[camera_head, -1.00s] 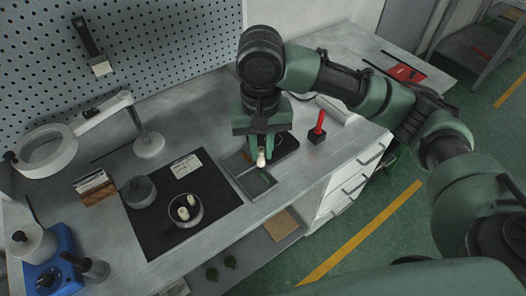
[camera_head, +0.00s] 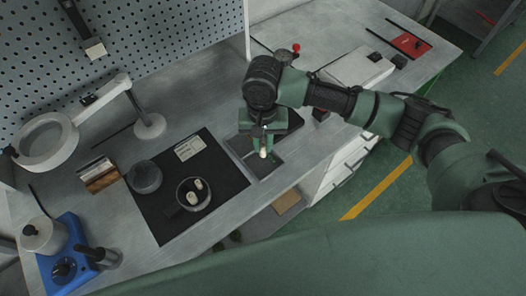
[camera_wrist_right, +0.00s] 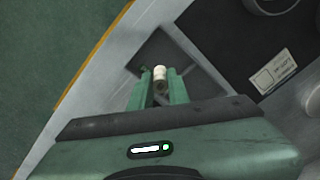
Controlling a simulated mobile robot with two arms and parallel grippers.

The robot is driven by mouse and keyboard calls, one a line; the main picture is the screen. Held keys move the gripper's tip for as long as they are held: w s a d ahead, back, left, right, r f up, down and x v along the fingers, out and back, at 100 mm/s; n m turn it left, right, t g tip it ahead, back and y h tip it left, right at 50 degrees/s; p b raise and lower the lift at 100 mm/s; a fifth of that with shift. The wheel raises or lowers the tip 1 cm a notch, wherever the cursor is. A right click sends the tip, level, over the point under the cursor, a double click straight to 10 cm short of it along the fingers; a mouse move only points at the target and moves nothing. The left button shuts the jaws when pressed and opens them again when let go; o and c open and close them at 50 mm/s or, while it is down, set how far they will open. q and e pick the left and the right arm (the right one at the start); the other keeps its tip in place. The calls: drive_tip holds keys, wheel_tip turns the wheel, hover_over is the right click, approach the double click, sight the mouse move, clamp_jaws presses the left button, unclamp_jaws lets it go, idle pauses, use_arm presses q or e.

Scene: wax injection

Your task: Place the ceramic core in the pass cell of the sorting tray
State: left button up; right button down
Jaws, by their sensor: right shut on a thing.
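My right gripper (camera_head: 264,147) is shut on a small white ceramic core (camera_head: 263,154). The core sticks out past the fingertips and points down over the sorting tray (camera_head: 267,170), a dark shallow tray with a grey rim. In the right wrist view the gripper (camera_wrist_right: 160,86) holds the core (camera_wrist_right: 160,73) between two green fingers, with the tray (camera_wrist_right: 158,48) and its divider behind. I cannot tell whether the core touches the tray floor. The gripper hides part of the tray. My left gripper is not in view.
Left of the tray, a black mat (camera_head: 160,225) bears a round dish (camera_head: 181,203) with white pieces, a grey round container (camera_head: 144,177) and a label card (camera_head: 189,148). A magnifier lamp (camera_head: 50,140) and a blue device (camera_head: 70,258) stand farther left. A white box (camera_head: 355,68) stands behind my arm.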

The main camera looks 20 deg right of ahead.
sight(263, 156)
drive_tip(key=shift+f, duration=2.55)
drive_tip(key=shift+f, duration=0.1)
drive_tip(key=c, duration=1.3)
unclamp_jaws()
drive_tip(key=shift+c, duration=0.2)
wheel_tip(263, 156, up, 12)
drive_tip(key=shift+r+b, duration=0.2)
drive_tip(key=shift+b, duration=0.3)
